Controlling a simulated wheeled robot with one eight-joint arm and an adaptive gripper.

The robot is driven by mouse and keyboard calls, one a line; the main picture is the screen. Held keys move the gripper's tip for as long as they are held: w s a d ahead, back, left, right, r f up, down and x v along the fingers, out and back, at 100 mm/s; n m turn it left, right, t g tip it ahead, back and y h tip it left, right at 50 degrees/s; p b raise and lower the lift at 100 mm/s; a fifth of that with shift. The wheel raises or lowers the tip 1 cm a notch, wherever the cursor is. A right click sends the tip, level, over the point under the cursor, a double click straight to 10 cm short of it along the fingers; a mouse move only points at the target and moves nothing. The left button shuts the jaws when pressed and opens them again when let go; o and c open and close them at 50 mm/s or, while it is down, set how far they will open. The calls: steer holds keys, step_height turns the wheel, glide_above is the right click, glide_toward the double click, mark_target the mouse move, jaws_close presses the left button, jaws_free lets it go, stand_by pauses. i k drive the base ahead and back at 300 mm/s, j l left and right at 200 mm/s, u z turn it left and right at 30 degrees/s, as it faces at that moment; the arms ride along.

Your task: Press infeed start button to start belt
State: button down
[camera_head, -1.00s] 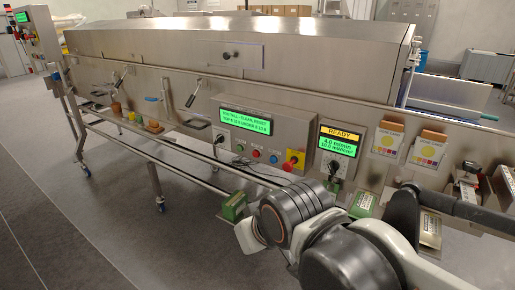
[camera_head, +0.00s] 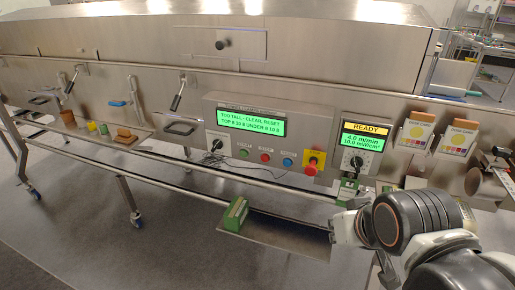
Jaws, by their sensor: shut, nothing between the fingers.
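The control panel (camera_head: 206,112) is on the front of the steel tunnel. Its row holds a green button (camera_head: 243,153), a red button (camera_head: 265,157), a blue button (camera_head: 287,162) and a red knob on a yellow plate (camera_head: 312,165). The small labels are too blurred to read, so I cannot confirm which is infeed start. The green display (camera_head: 250,123) reads "TOO TALL - CLEAR, RESET". My gripper (camera_head: 346,226) is at the lower right, shut and empty, below and right of the buttons and apart from them. My wrist partly hides it.
A second panel (camera_head: 365,150) shows READY and 4.0 m/min, with a black knob (camera_head: 357,162). A green box (camera_head: 233,214) sits on a low shelf (camera_head: 290,236). A rail runs below the panel. Card holders (camera_head: 415,133) hang at right. Floor is open at lower left.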

mark_target(244, 153)
steer(key=j+z, duration=0.25)
steer(key=j, duration=1.25)
